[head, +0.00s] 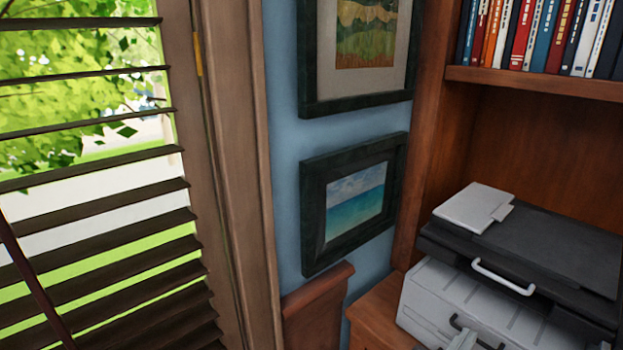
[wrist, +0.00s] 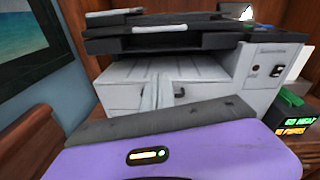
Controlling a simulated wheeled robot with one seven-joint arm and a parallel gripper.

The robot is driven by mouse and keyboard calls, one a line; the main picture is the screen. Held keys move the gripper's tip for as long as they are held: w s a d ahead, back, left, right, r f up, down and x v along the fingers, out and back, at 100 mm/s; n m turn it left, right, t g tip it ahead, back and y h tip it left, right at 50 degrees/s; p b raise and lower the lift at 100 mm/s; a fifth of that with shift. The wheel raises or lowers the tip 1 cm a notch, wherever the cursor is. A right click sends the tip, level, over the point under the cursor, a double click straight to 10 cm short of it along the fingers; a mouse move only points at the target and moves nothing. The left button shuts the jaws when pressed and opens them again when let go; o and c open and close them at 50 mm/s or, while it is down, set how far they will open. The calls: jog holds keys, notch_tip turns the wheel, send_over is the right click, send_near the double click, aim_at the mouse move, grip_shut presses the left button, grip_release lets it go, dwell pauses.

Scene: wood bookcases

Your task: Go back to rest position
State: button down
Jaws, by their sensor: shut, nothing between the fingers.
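The printer stands in a wooden bookcase (head: 428,140) with a row of books (head: 540,35) above. A window with dark blinds (head: 100,205) is at the left. Framed pictures (head: 352,205) hang on the blue wall. A dark box with lit lettering (wrist: 292,125) is right of the printer.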

jog(key=s+a+r+n+t+h, duration=0.1)
jog(key=s+r+n+t, duration=0.1)
jog(key=r+n, duration=0.25)
jog(key=s+r+n+t+h, duration=0.1)
jog(key=s+r+n+t, duration=0.15)
jog(key=r, duration=0.25)
jog(key=s+a+r+n+t+y, duration=0.1)
jog(key=s+a+n+t+y, duration=0.45)
jog(key=n, duration=0.95)
jog(key=s+a+f+n+g+y, duration=0.2)
jog(key=s+f+n, duration=0.4)
jog(key=s+n, duration=0.5)
jog(key=s+a+f+n+g+y, duration=0.2)
jog(key=s+f+n+y, duration=0.5)
jog(key=s+n, duration=0.4)
jog(key=shift+s+f+g, duration=0.25)
jog(key=shift+s+g, duration=0.5)
jog(key=shift+g, duration=0.15)
jog(key=shift+d+f, duration=0.1)
jog(key=shift+d, duration=0.05)
